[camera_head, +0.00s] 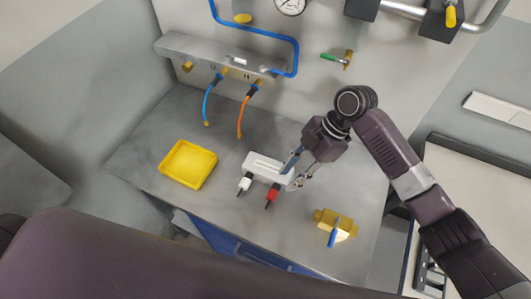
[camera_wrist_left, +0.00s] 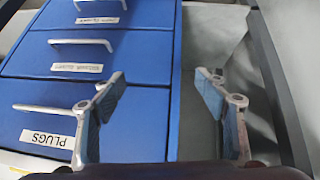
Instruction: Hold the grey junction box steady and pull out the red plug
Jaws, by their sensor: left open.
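The junction box (camera_head: 264,165), pale grey to white, lies on the grey worktop. The red plug (camera_head: 271,195) sticks out of its front side near the right end. A white plug (camera_head: 244,184) sticks out farther left. My right gripper (camera_head: 290,173) is at the box's right end, one finger on the far side and one towards the near side; whether both touch is too small to tell. My left gripper (camera_wrist_left: 160,80) is open and empty in the left wrist view, before blue drawers. The box and plugs are not in that view.
A yellow tray (camera_head: 188,164) lies left of the box, and a brass valve with a blue handle (camera_head: 333,237) at the right. Blue and orange hoses (camera_head: 241,118) hang behind. Labelled blue drawers (camera_wrist_left: 90,120) are below the worktop.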

